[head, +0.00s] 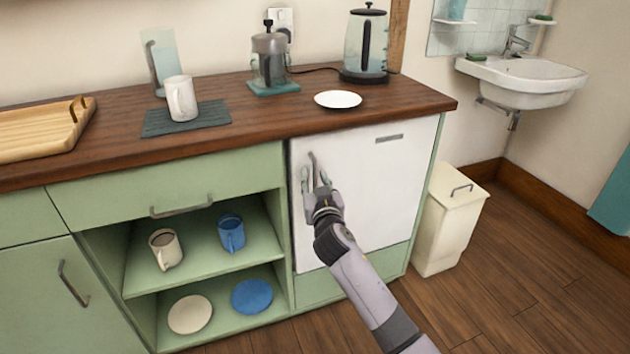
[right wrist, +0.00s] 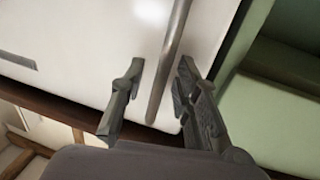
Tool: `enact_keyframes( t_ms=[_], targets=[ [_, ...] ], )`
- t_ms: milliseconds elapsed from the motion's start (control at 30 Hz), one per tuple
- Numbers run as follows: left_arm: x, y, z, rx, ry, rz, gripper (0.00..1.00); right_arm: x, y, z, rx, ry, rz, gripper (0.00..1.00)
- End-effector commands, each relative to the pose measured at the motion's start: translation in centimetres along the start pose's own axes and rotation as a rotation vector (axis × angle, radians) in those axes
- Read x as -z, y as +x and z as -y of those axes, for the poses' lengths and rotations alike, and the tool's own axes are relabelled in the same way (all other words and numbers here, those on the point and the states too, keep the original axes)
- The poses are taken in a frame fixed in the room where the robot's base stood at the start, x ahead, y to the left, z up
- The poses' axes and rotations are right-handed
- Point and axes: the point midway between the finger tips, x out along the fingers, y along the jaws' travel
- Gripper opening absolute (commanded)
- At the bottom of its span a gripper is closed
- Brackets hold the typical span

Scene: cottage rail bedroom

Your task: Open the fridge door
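The fridge door (head: 375,195) is a white panel under the right end of the counter, and it looks shut. Its grey bar handle (head: 312,160) is near the door's left edge. My right gripper (head: 315,180) is at this handle. In the right wrist view, the two fingers (right wrist: 158,85) are open, one on each side of the handle bar (right wrist: 172,50), with gaps showing on both sides. The white door (right wrist: 100,45) shows behind them. My left gripper is not in view.
The wooden counter (head: 270,125) above holds a mug, French press, kettle and white plate. Green open shelves (head: 190,265) with mugs and plates are left of the fridge. A cream bin (head: 448,225) stands just right. The floor (head: 530,290) at right is clear.

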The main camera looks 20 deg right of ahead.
Motion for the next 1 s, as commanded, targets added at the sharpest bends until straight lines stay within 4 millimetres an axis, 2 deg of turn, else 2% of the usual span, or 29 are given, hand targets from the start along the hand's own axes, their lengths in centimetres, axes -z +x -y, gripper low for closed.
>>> enact_keyframes(
  t_ms=[67, 400, 1000],
  targets=[
    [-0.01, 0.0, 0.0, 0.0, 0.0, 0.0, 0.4, -0.01, -0.01, -0.01, 0.0, 0.0, 0.0, 0.22],
    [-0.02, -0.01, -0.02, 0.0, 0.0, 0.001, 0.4, -0.01, -0.03, -0.02, 0.0, 0.0, 0.0, 0.0],
    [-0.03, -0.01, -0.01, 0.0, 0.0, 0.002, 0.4, -0.02, -0.03, -0.02, -0.001, 0.0, 0.0, 0.0]
  ],
)
